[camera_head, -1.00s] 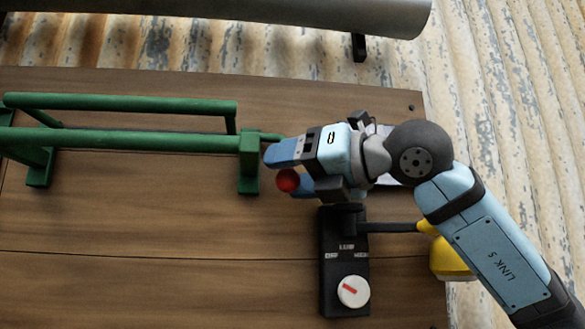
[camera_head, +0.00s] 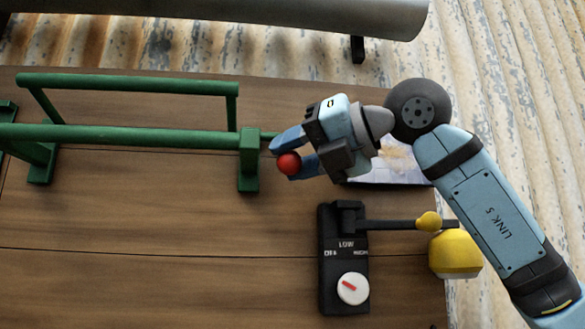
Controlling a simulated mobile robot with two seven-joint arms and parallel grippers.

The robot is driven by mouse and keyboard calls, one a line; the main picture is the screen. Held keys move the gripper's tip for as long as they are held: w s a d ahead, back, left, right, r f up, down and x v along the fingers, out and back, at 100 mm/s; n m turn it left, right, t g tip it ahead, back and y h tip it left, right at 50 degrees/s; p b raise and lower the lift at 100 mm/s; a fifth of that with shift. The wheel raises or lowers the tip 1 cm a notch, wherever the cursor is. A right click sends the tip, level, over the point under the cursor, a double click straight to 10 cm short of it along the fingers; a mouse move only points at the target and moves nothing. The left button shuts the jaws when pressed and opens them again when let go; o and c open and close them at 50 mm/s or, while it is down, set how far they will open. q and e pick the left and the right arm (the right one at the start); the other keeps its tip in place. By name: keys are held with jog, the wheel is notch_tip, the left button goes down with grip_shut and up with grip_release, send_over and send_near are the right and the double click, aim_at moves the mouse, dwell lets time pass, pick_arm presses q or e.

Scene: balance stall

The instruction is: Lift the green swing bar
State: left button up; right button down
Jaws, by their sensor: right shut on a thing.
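The green swing bar (camera_head: 130,84) is a U-shaped frame on a green rail (camera_head: 120,135), and its top bar stands raised behind the rail. The rail rests on green posts (camera_head: 248,165) on the wooden table. A red ball (camera_head: 288,165) sits to the right of the right post, between my right gripper's fingers. My right gripper (camera_head: 289,154) is shut on the red ball, its blue fingers above and below it. A short green stub runs from the post toward the fingers. My left gripper is not in view.
A black box (camera_head: 330,260) with a white dial (camera_head: 353,289) and a yellow-tipped lever (camera_head: 428,221) stands in front of my right arm. A yellow object (camera_head: 455,255) is at the table's right edge. A grey tube (camera_head: 220,12) spans the back.

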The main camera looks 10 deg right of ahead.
jog(key=shift+s+r+m+g+h, duration=0.3)
jog(key=shift+s+r+m+g, duration=0.2)
jog(key=shift+r+m+g, duration=0.3)
jog(key=shift+s+r+m+g, duration=0.1)
jog(key=shift+r+m+g, duration=0.2)
jog(key=shift+m, duration=0.1)
